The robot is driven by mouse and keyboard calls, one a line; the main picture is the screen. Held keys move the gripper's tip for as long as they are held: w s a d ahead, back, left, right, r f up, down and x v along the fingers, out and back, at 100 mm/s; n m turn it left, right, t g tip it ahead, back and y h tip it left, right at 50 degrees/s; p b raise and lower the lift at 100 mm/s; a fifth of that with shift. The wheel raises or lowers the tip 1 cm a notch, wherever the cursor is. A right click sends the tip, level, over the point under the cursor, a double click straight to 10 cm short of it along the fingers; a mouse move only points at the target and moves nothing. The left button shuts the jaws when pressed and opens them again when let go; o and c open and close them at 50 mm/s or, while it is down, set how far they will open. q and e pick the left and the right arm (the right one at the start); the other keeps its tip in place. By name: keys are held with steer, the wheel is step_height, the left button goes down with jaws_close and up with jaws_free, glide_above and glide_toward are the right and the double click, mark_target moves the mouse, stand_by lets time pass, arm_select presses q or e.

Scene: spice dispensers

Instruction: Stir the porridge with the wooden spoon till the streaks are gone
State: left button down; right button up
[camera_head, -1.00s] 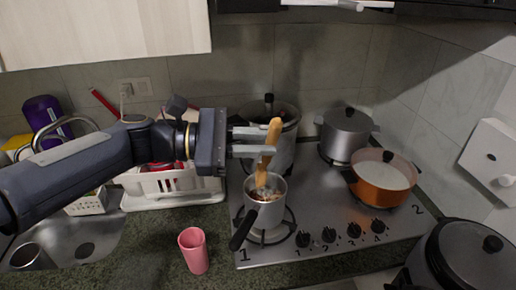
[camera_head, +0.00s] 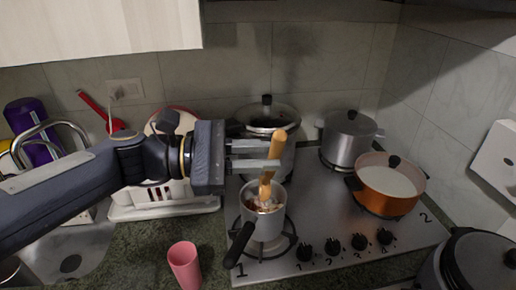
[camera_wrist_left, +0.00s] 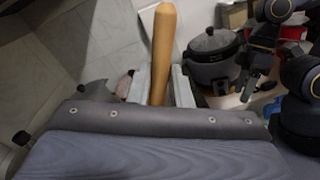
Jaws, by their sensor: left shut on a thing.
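The wooden spoon (camera_head: 268,185) stands tilted in the small grey saucepan (camera_head: 262,222), its lower end down in the porridge (camera_head: 264,204). The porridge shows reddish-brown and pale patches; its surface is small and partly hidden by the spoon. My left gripper (camera_head: 272,155) comes in from the left above the saucepan and is shut on the spoon's handle. In the left wrist view the handle (camera_wrist_left: 164,45) rises between the two fingers. The saucepan's black handle points to the front left. My right gripper is not in the head view.
The saucepan sits on the front left burner of the steel stove (camera_head: 310,215). A large lidded pot (camera_head: 268,125) stands close behind. A grey pot (camera_head: 347,140) and an orange pot (camera_head: 388,187) stand to the right. A pink cup (camera_head: 185,265) is on the counter at front left.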

mark_target(261, 192)
arm_select(q)
steer(key=shift+w+a+f+b, duration=0.15)
steer(key=shift+w+f+b, duration=0.5)
steer(key=shift+f+b, duration=1)
steer(key=shift+w+a+f+b, duration=0.1)
steer(key=shift+w+f+b, duration=0.7)
steer(key=shift+f, duration=1.4)
steer(key=shift+w+a+f+b, duration=0.15)
steer(key=shift+w+f+b, duration=0.4)
steer(key=shift+f+b, duration=1.15)
steer(key=shift+s+f+p, duration=0.1)
steer(key=shift+f+p, duration=0.15)
steer(key=shift+p, duration=0.1)
